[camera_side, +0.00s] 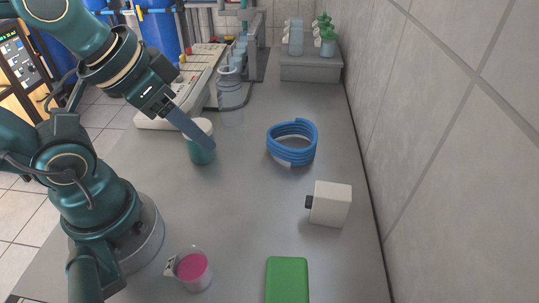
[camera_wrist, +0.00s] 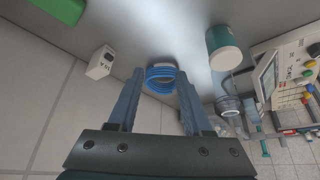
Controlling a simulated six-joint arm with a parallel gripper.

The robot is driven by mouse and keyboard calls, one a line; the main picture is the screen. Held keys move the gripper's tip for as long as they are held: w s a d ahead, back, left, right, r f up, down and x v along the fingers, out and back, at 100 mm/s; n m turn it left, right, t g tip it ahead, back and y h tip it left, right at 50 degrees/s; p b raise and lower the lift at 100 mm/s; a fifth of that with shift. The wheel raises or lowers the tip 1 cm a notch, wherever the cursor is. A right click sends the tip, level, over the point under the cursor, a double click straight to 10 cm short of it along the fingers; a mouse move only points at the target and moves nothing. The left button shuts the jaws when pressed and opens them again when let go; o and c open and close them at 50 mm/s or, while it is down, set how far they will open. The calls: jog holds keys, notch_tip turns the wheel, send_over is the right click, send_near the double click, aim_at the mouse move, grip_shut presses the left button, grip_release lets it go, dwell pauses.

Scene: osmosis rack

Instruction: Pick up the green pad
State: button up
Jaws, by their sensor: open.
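The green pad (camera_side: 287,280) lies flat on the grey bench at the near edge of the side view, partly cut off by the frame. It also shows in the top left corner of the wrist view (camera_wrist: 62,8). My gripper (camera_side: 207,143) is in the air over the far left part of the bench, well away from the pad. In the wrist view, my gripper (camera_wrist: 160,75) has its two fingers apart with nothing held between them. In the side view the fingers overlap the teal jar with a white lid (camera_side: 201,152); I cannot tell whether they touch it.
A blue coiled hose (camera_side: 292,143) and a white box (camera_side: 331,204) stand mid-bench. A beaker of pink liquid (camera_side: 194,270) stands left of the pad. A tiled wall (camera_side: 440,130) bounds the right side. Bench between beaker and box is clear.

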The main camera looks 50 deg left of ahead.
jog(key=shift+o, duration=0.3)
jog(key=o, duration=0.7)
jog(key=shift+o, duration=0.2)
